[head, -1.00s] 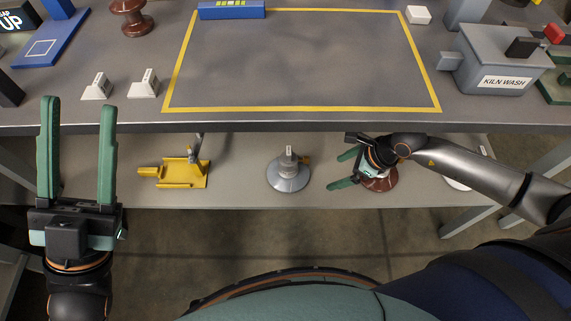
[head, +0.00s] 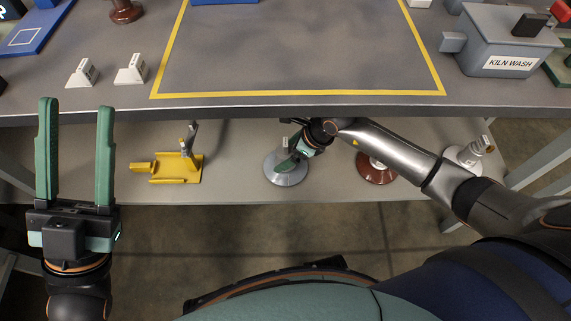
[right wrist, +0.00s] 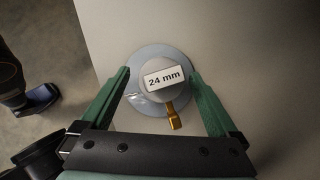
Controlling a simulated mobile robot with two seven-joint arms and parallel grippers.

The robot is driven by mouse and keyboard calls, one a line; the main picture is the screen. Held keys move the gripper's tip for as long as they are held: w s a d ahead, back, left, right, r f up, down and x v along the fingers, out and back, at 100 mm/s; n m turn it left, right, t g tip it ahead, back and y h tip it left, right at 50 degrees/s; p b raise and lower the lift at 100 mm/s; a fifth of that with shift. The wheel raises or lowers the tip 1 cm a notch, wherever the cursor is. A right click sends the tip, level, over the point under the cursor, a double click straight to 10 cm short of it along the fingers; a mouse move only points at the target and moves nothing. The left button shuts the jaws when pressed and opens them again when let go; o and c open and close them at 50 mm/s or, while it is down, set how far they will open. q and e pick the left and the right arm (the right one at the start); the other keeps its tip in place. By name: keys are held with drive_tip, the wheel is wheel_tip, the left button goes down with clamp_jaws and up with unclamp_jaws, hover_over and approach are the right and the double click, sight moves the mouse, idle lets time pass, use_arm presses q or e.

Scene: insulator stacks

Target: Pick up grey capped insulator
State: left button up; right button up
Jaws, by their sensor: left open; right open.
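The grey capped insulator (head: 287,173) stands on the lower shelf, partly hidden by my right gripper in the head view. In the right wrist view the grey insulator (right wrist: 147,104) shows from above, with a "24 mm" label on top and a brass-coloured fitting at its side. My right gripper (head: 291,160) is over it, open. In the right wrist view the fingers of my right gripper (right wrist: 160,72) lie on either side of its cap, with no clear grip on it. My left gripper (head: 76,102) is open and empty at the left, in front of the table.
On the lower shelf (head: 235,180) are a yellow fixture (head: 178,168) to the left, a brown insulator (head: 377,170) and a white insulator (head: 466,158) to the right. The tabletop edge (head: 250,110) overhangs the shelf. A "KILN WASH" box (head: 500,50) stands above at right.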

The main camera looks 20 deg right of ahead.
drive_tip(key=shift+w+a+f, duration=0.2)
drive_tip(key=shift+a+f, duration=0.05)
drive_tip(key=shift+f, duration=0.25)
clamp_jaws()
idle(0.4)
drive_tip(key=shift+r, duration=0.15)
idle(0.3)
